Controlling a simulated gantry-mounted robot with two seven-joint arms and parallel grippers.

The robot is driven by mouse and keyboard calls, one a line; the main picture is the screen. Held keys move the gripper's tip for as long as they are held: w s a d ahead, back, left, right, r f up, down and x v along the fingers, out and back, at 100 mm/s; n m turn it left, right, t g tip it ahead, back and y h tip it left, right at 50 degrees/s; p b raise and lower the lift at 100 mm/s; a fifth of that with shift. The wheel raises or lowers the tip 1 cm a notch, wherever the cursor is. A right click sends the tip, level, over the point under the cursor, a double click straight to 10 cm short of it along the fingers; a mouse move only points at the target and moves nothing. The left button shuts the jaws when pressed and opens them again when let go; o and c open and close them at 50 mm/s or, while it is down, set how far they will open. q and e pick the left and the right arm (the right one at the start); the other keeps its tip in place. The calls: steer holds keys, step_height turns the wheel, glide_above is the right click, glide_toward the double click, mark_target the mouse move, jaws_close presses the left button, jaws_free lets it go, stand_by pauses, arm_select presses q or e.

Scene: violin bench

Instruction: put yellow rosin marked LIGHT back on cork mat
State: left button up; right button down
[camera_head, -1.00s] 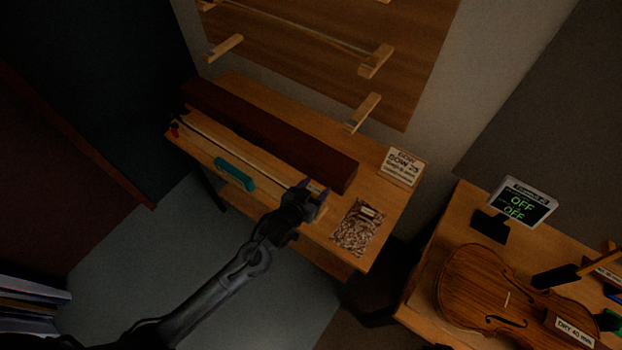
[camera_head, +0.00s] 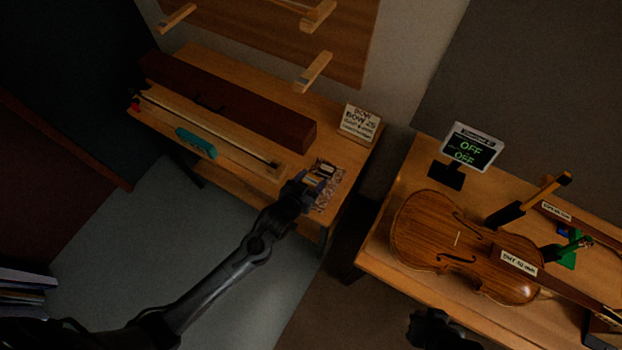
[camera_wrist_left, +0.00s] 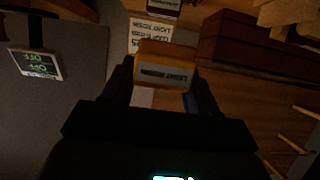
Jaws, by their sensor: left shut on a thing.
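My left gripper (camera_head: 312,184) is shut on the yellow rosin (camera_wrist_left: 166,66), a block whose label reads LIGHT ROSIN in the left wrist view. The gripper is at the speckled cork mat (camera_head: 330,192), near the right end of the left bench, and covers part of it. I cannot tell whether the rosin touches the mat. A small dark block with a pale label (camera_head: 324,168) shows at the mat's far side. A dark part of my right arm, seemingly its gripper (camera_head: 432,328), shows at the bottom edge; its jaws are not clear.
A card (camera_head: 359,123) stands behind the mat. A long dark red-brown box (camera_head: 230,105) and a bow by a teal item (camera_head: 196,143) lie to the left. The right bench holds a violin (camera_head: 440,235) and a display reading OFF (camera_head: 471,148).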

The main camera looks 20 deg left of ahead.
arm_select(q)
step_height(320, 180, down, 4)
steer(key=b, duration=0.4)
steer(key=shift+f, duration=0.15)
steer(key=shift+f+b, duration=0.75)
steer(key=shift+f, duration=1)
steer(key=shift+f, duration=0.4)
stand_by(0.3)
steer(key=o, duration=1.1)
steer(key=shift+o, duration=0.2)
